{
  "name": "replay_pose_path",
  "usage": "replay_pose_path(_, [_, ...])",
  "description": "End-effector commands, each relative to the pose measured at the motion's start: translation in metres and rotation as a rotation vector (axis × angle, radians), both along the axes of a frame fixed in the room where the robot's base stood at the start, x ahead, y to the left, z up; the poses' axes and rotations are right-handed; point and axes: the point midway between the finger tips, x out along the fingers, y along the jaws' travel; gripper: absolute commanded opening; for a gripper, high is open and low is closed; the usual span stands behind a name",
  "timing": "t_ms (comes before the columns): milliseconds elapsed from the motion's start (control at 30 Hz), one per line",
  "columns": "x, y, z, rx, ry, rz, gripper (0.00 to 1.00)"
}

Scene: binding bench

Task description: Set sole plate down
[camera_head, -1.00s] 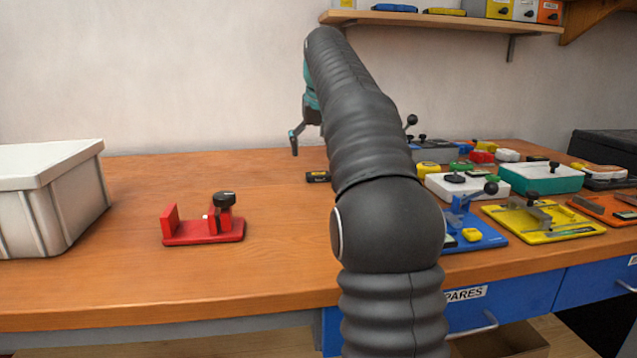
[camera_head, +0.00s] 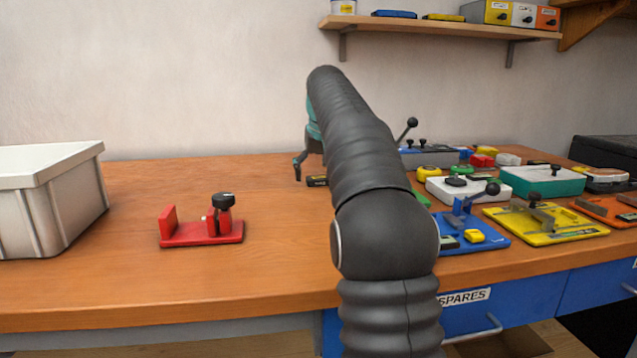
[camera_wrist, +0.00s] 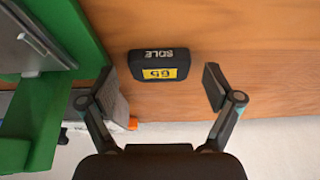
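The sole plate (camera_head: 317,181) is a small dark block with a yellow label, lying on the bench left of my arm. In the wrist view the sole plate (camera_wrist: 152,65) shows "SOLE" and "65" on its face. My gripper (camera_wrist: 162,88) is open, its two fingers spread to either side with a gap to the plate, which appears just beyond the fingertips. Neither finger visibly touches it. In the head view one finger of my gripper (camera_head: 297,168) shows just left of the plate; the rest is hidden behind my arm.
A green fixture (camera_wrist: 70,20) with a grey part is close to the left finger. A red fixture (camera_head: 200,240) and a white bin (camera_head: 60,205) stand left. Blue (camera_head: 490,240) and yellow (camera_head: 560,233) fixtures crowd the right. The bench centre-left is clear.

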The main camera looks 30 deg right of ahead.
Motion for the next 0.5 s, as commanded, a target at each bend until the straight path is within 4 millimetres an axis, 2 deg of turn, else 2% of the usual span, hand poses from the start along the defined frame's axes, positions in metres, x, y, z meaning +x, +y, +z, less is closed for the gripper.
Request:
replay_pose_path(33, [0.0001, 0.0002, 0.0000, 0.000, 0.000, 0.000, 0.72])
replay_pose_path(200, [0.0001, 0.0003, -0.0005, 0.001, 0.001, 0.000, 0.29])
replay_pose_path(267, [0.0001, 0.0003, -0.0006, 0.001, 0.001, 0.000, 0.26])
replay_pose_path(300, [0.0001, 0.0003, -0.0005, 0.001, 0.001, 0.000, 0.21])
replay_pose_path(500, [0.0002, 0.0003, -0.0007, 0.001, 0.002, 0.000, 0.21])
